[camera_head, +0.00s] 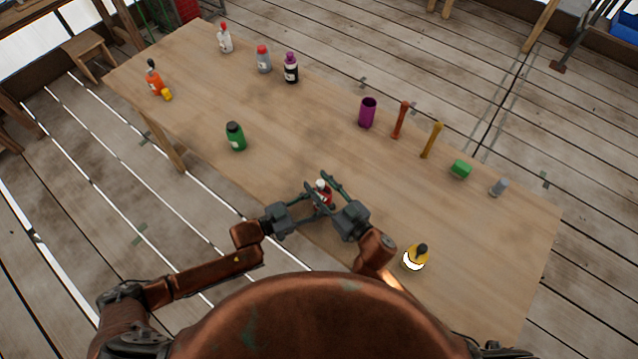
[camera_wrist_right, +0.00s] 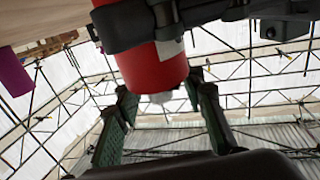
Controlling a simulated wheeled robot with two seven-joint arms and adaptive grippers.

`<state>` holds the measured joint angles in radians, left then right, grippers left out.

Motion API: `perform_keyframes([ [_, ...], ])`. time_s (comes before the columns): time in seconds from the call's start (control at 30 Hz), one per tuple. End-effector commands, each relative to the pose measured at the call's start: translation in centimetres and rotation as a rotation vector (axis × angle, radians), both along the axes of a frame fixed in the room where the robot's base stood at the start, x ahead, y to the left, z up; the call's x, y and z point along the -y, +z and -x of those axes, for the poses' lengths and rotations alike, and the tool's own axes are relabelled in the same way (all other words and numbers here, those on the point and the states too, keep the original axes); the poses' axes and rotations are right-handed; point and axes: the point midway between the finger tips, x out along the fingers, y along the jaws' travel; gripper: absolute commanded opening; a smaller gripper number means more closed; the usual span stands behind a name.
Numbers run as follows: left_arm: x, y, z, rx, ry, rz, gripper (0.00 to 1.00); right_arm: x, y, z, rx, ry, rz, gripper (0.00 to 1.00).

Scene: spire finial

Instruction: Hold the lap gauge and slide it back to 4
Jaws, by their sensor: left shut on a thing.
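A red bottle (camera_head: 323,195) with a white cap is held up near the table's front edge, between my two grippers. My left gripper (camera_head: 318,205) is shut on it. In the right wrist view the red bottle (camera_wrist_right: 150,66) shows a pale label and a small white tip, with dark finger parts of the left gripper across it. My right gripper (camera_head: 316,179) is open, its green fingers (camera_wrist_right: 160,120) spread apart around the bottle's white-tipped end without visible contact. I cannot make out a lap gauge or any numbered marks.
On the wooden table (camera_head: 290,135) stand a green bottle (camera_head: 235,137), a yellow bottle (camera_head: 414,258), a purple cup (camera_head: 367,112), red (camera_head: 400,120) and gold (camera_head: 431,141) upright sticks and a green block (camera_head: 461,169). Several bottles stand farther back. The table's middle is clear.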

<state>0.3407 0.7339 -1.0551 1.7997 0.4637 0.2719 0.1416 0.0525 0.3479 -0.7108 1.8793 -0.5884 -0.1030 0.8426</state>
Motion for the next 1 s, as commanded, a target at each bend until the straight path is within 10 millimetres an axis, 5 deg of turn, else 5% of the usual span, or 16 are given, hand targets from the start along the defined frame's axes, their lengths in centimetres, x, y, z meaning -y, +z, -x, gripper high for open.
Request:
perform_keyframes([
  [0.17,-0.1,0.0,0.0,0.0,0.001,0.0,0.12,0.7,-0.1,0.7,-0.001,-0.001,0.0,0.36],
  [0.7,-0.1,0.0,0.0,0.0,0.001,0.0,0.12,7.0,-0.1,8.3,-0.003,-0.001,0.0,0.36],
  [1.0,-0.1,0.0,0.0,0.0,0.001,0.0,0.12,7.8,0.0,9.2,0.001,0.0,0.001,0.36],
])
